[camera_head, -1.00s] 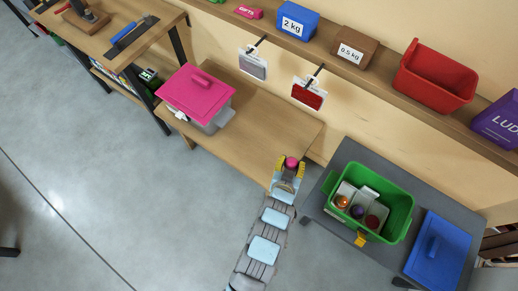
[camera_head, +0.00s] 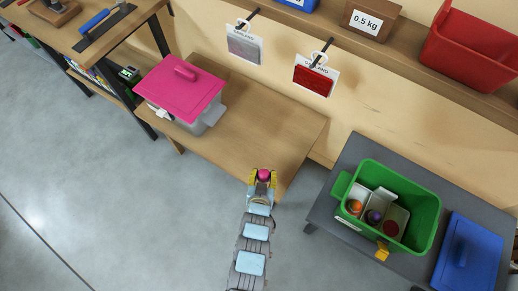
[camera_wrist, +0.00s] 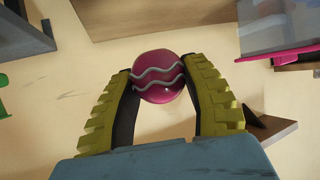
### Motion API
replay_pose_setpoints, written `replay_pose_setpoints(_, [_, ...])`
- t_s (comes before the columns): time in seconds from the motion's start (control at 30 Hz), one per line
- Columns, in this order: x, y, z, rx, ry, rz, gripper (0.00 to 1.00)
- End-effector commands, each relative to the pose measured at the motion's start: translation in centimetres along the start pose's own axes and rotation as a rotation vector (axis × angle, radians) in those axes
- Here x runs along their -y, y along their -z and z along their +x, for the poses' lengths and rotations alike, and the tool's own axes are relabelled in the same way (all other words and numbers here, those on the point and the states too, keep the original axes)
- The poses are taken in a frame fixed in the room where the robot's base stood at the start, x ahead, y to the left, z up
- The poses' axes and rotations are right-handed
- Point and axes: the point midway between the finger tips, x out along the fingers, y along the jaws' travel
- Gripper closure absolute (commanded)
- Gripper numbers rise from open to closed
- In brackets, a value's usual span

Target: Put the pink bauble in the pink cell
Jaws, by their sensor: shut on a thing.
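The pink bauble (camera_head: 264,174), with wavy silver lines, is between the yellow-ribbed fingers of my gripper (camera_head: 263,178). In the wrist view the fingers (camera_wrist: 160,88) are shut on the bauble (camera_wrist: 158,70) from both sides. In the head view my gripper appears over the front right part of the low wooden table. A grey box (camera_head: 206,124) with a pink lid (camera_head: 180,88) stands to its left on that table. A green crate (camera_head: 425,225) to the right holds a pale divided insert with orange, purple and dark red baubles. I cannot make out a pink cell.
The low wooden table (camera_head: 255,120) has bare room right of the pink-lidded box. A grey table (camera_head: 345,165) bears the green crate and a blue lid (camera_head: 468,262). Two tags (camera_head: 244,48) (camera_head: 315,78) hang on wall hooks. A shelf with a red bin (camera_head: 470,45) runs above.

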Motion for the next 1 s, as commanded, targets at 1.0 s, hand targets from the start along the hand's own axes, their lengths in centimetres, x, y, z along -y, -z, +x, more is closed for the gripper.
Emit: replay_pose_setpoints(1.0, [-0.2, -1.7, 14.2, 0.004, -0.001, 0.000, 0.77])
